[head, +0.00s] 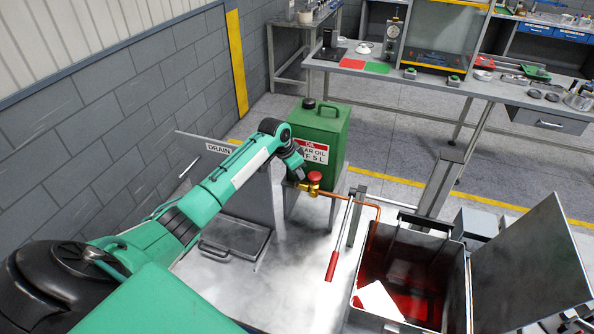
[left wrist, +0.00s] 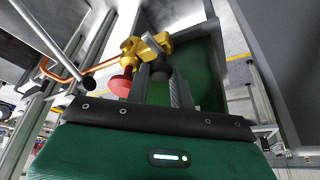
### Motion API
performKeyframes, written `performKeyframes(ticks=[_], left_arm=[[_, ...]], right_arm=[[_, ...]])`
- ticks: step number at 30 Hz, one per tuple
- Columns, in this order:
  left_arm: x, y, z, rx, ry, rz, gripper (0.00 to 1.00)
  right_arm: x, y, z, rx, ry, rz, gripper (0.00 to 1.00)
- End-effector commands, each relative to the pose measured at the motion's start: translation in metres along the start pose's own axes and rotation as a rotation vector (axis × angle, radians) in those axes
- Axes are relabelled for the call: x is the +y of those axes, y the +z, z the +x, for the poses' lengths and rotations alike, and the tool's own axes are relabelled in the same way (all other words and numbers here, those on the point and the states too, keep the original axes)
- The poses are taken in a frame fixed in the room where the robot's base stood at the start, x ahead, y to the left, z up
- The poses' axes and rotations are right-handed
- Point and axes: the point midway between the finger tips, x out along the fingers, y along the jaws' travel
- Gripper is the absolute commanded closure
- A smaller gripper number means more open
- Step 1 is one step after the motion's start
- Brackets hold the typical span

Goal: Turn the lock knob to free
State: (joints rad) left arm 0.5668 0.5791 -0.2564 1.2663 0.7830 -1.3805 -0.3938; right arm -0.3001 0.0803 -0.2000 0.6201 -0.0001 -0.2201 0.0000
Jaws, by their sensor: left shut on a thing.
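A brass valve (head: 313,189) with a red cap (head: 314,177) sits at the front of a green oil can. In the left wrist view the brass valve (left wrist: 130,48) and red cap (left wrist: 121,85) lie just beyond and left of my fingers. My left gripper (head: 300,174) reaches the valve from the left. In the left wrist view, my left gripper (left wrist: 162,82) has its two fingers closed around a small dark knob (left wrist: 160,70), which looks like the lock knob. The fingers partly hide it, so its turned position cannot be told. My right gripper is out of view.
The green can (head: 320,137) stands on a support beside a grey panel marked DRAIN (head: 215,150). A copper pipe (head: 374,222) runs right to an open metal box (head: 460,290) with a red interior. A red-handled lever (head: 332,265) stands between them. A bench (head: 480,90) is behind.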

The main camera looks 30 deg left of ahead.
Motion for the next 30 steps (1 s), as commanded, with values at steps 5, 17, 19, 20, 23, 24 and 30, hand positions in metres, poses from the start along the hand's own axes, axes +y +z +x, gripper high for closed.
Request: performKeyframes(ticks=[5,17,19,20,23,24,30], left_arm=[[-0.001,-0.001,-0.001,0.002,-0.001,0.002,1.0],[-0.001,-0.001,-0.001,0.001,-0.001,0.001,0.69],[-0.001,0.0,-0.001,0.001,-0.001,0.001,0.69],[-0.001,0.0,-0.001,0.001,-0.001,0.001,0.69],[-0.001,0.0,-0.004,0.002,-0.001,0.002,0.69],[-0.001,0.0,-0.007,0.003,-0.002,0.002,0.69],[-0.002,0.001,-0.04,0.004,-0.006,0.004,0.69]], right_arm=[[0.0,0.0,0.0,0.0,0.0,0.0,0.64],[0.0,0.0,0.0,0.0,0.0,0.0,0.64],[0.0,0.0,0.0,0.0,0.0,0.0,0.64],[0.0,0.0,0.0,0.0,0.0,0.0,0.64],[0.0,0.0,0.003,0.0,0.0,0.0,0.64],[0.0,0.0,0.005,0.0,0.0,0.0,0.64],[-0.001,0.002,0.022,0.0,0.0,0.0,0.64]])
